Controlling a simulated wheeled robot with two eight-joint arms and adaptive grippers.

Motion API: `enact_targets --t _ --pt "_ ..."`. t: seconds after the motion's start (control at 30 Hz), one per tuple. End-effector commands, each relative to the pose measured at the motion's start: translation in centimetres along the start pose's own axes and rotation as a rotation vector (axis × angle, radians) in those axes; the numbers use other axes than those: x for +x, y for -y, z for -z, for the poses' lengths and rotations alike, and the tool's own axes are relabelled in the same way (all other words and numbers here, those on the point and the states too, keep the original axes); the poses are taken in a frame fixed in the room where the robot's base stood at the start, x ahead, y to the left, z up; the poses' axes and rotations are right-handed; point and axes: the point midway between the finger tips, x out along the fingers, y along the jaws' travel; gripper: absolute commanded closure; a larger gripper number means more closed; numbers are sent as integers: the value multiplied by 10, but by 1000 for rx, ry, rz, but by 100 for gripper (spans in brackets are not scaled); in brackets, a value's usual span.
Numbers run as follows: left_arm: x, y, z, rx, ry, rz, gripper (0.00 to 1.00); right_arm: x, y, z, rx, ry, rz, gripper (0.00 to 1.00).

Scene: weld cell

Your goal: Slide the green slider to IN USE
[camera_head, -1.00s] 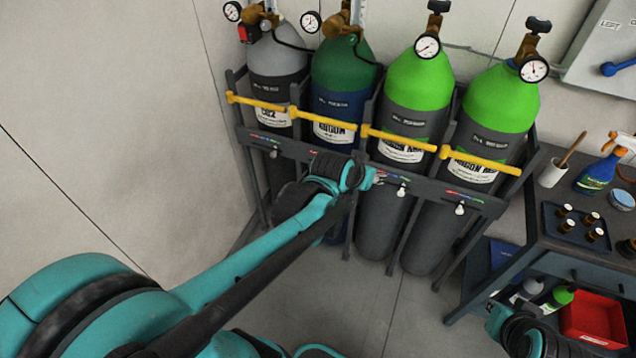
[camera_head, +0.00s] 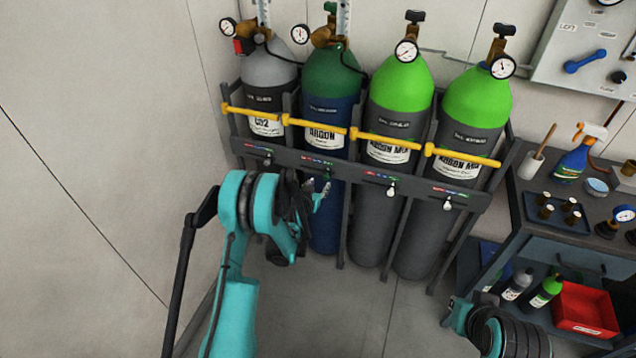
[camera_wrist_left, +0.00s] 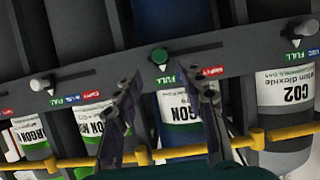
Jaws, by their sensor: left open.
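The green slider (camera_wrist_left: 159,55) is a small round knob at the left end of its slot in the left wrist view, above the green FULL label (camera_wrist_left: 166,80). A red EMPTY label (camera_wrist_left: 212,71) lies farther right; the label between is hidden behind a finger. My left gripper (camera_wrist_left: 160,78) is open, one finger on either side of the knob's position, with nothing held. In the head view my left gripper (camera_head: 316,193) is in front of the rack rail (camera_head: 350,174), by the dark green argon cylinder (camera_head: 338,77). Whether it touches the knob cannot be told.
White sliders show on the rail by the bright green cylinders (camera_head: 401,88). Yellow bars (camera_head: 386,140) cross the cylinders. A grey CO2 cylinder (camera_head: 268,70) stands at left. A bench (camera_head: 535,228) with a spray bottle (camera_head: 574,160) is at right.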

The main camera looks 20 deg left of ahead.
Motion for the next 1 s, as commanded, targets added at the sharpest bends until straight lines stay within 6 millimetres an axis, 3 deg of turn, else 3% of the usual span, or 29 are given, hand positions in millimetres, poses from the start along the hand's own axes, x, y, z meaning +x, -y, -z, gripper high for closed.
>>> enact_targets --t 0.4,0.8,0.97,1.0 --pt "63 0 -2 -1 1 -1 59 18 0 -13 0 0 0 100" --pt "73 0 0 0 1 0 59 20 0 -14 0 0 0 100" --pt "73 0 0 0 1 0 99 20 0 -14 0 0 0 100" --pt "73 0 0 0 1 0 100 20 0 -14 0 0 0 100"
